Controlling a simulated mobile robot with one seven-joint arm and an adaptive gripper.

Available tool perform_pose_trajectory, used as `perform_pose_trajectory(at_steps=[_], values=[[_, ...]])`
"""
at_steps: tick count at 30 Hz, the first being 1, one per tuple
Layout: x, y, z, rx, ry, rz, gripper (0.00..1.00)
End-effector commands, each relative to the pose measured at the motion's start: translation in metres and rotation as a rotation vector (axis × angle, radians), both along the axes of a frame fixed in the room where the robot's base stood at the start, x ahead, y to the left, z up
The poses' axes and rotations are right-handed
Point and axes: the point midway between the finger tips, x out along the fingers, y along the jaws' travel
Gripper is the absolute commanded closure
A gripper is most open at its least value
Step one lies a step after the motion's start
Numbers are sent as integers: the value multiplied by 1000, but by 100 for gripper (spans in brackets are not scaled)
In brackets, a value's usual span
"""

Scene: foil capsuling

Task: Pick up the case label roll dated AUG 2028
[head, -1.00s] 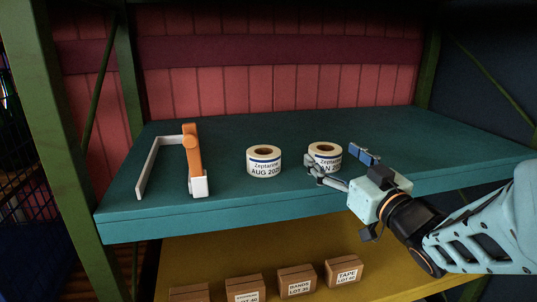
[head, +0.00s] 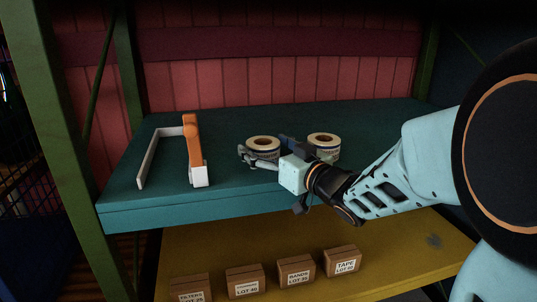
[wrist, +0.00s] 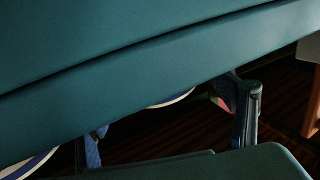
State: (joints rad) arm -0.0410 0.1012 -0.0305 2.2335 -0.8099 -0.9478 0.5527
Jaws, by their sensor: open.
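The other roll (head: 325,141), with a partly hidden JAN-like date earlier, stands to the right behind my wrist. In the wrist view, my open fingers (wrist: 168,125) show, with a partly hidden white-and-blue roll edge (wrist: 172,98) between them.
Several brown boxes (head: 296,272) stand on the yellow shelf below. The teal shelf's far right is partly behind my arm.

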Motion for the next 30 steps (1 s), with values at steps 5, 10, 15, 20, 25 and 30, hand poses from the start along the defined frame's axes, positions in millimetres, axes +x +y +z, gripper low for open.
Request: perform_pose_trajectory(at_steps=[5, 10, 15, 20, 25, 30], values=[[10, 7, 1, 0, 0, -2, 24], [10, 7, 1, 1, -1, -2, 24], [10, 7, 1, 1, -1, -2, 40], [10, 7, 1, 1, -1, -2, 58], [10, 7, 2, 0, -2, -2, 73], [10, 7, 2, 0, -2, -2, 73]])
